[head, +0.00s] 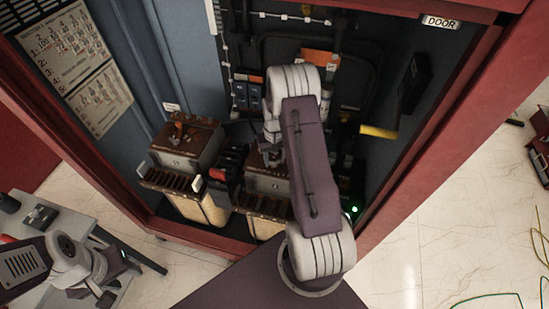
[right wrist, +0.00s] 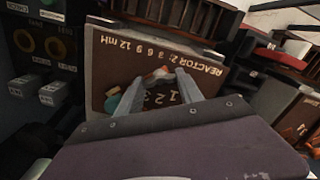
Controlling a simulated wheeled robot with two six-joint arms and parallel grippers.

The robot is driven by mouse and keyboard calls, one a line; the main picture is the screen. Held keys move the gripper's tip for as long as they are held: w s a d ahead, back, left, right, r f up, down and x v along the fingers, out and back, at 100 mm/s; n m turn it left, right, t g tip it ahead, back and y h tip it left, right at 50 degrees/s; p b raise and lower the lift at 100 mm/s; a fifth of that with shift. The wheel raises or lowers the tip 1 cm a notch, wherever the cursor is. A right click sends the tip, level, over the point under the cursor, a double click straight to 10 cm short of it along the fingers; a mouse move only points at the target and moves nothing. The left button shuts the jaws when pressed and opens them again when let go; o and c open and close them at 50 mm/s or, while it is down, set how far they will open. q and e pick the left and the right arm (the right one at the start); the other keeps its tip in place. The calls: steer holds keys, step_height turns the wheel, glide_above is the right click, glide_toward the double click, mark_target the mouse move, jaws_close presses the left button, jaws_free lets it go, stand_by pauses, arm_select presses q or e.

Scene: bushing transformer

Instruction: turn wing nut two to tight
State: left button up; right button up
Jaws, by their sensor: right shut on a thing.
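The brown top of the reactor 2 box (right wrist: 110,55) fills the middle of the right wrist view, its printed label upside down. It also shows in the head view (head: 262,184), partly behind my right arm. My right gripper (right wrist: 162,80) reaches over this top, its two grey fingers close together around a small copper-orange wing nut (right wrist: 160,73). The fingers hide most of the nut, so its angle cannot be told. In the head view my right gripper (head: 268,150) is mostly covered by its arm. My left gripper (head: 106,297) is at the lower left, away from the cabinet; its jaws are unclear.
A similar brown box (head: 186,146) with an orange piece on top stands to the left. Black switches (head: 228,160) sit between the boxes. A yellow-handled lever (head: 379,132) juts out at the right. The red cabinet frame (head: 455,95) bounds the space. A grey table (head: 65,215) is lower left.

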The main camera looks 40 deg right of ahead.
steer(key=m, duration=0.5)
steer(key=shift+w+m+p, duration=0.1)
steer(key=shift+m+p, duration=0.2)
steer(key=shift+d, duration=0.1)
stand_by(0.4)
steer(key=o, duration=1.4)
steer(key=shift+r, duration=0.1)
step_height(320, 180, up, 9)
steer(key=shift+b, duration=0.45)
